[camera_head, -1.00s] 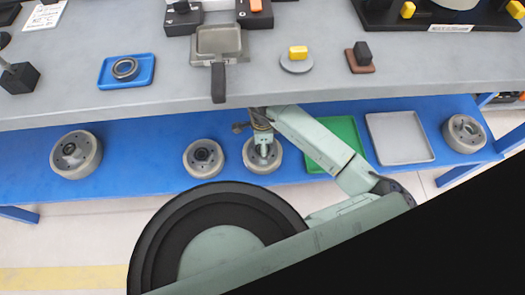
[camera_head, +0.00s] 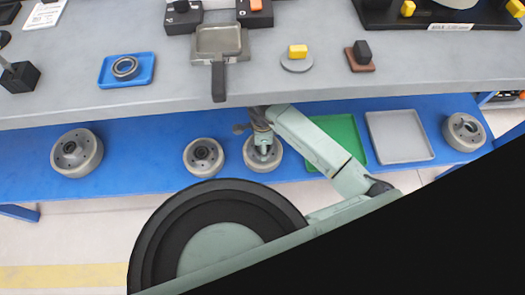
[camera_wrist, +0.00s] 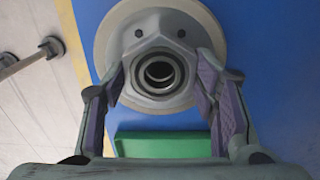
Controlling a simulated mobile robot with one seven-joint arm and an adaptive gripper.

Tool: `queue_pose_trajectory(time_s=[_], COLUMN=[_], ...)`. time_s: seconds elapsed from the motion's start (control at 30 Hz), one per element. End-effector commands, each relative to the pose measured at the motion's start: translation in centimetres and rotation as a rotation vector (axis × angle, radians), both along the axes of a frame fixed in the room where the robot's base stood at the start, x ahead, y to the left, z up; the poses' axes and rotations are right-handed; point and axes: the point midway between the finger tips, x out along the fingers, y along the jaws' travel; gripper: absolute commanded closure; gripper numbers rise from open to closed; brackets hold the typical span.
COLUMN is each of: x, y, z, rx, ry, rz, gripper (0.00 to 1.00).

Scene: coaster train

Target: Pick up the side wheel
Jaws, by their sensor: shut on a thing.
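The side wheel (camera_head: 250,163) is a pale grey round wheel on the blue lower shelf, under my arm in the head view. In the wrist view the wheel (camera_wrist: 214,28) shows its pale rim and a grey raised hub with a dark round bore. My gripper (camera_head: 263,150) is right over it, pointing down. In the wrist view the purple-padded fingers of my gripper (camera_wrist: 160,78) are closed on both sides of the hub. The wheel still appears to be at shelf level. My gripper hides part of its top in the head view.
Similar wheels stand on the shelf (camera_head: 130,165): one close left (camera_head: 204,157), one far left (camera_head: 77,153), one far right (camera_head: 464,132). A green tray (camera_head: 345,130) and a grey tray (camera_head: 400,137) lie to the right. The grey tabletop (camera_head: 190,85) overhangs behind.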

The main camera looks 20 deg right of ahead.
Motion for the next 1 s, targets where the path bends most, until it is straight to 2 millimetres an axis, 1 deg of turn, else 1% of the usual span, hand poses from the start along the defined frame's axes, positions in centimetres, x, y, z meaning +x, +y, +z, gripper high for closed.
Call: queue_pose_trajectory(time_s=[0.03,0.07,0.53,1.0], x=[-0.04,-0.04,-0.07,0.06], y=[0.01,0.01,0.02,-0.06], z=[0.0,0.0,0.0,0.47], rx=[0.0,0.0,0.001,-0.002], ry=[0.001,0.001,0.003,-0.003], rz=[0.0,0.0,0.0,0.001], gripper=[0.67,0.69,1.0,1.0])
